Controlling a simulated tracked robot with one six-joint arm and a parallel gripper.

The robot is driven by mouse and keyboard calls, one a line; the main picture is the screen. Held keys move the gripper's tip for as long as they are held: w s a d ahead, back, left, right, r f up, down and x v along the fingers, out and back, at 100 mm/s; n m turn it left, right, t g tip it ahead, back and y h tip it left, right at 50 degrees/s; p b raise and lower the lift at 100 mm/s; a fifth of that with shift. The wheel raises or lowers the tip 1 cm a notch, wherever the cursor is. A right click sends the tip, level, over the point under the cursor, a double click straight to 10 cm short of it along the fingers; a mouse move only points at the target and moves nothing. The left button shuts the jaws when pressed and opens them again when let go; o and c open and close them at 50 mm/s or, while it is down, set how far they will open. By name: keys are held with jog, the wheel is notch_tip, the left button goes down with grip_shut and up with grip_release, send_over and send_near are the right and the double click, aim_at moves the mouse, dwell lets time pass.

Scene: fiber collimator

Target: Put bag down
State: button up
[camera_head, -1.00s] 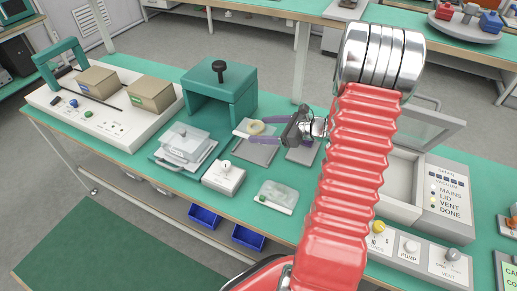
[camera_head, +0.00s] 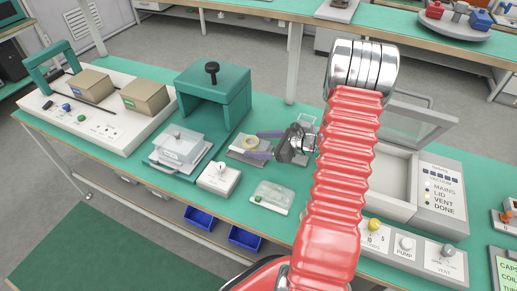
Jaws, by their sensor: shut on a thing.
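My gripper (camera_head: 253,144) reaches left from the wrist over the middle of the green bench, with its two purple fingers either side of a pale yellow coil (camera_head: 249,142). The coil appears to be in the bag that my gripper is shut on. The bag's film is too faint and small to make out clearly. The held coil is just above or on a grey plate (camera_head: 236,155); I cannot tell whether it touches.
A teal open-fronted box (camera_head: 212,85) with a black knob stands behind left. A clear-lidded unit (camera_head: 180,148) and a white button box (camera_head: 219,178) are at left. The vacuum machine (camera_head: 443,190), its lid raised, stands right of my arm. Green bench top is free around the packet.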

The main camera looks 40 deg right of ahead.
jog(key=shift+f, duration=1.15)
jog(key=shift+f, duration=0.1)
jog(key=o, duration=1.1)
jog(key=shift+c, duration=0.2)
jog(key=v, duration=1.2)
jog(key=shift+s+a, duration=0.1)
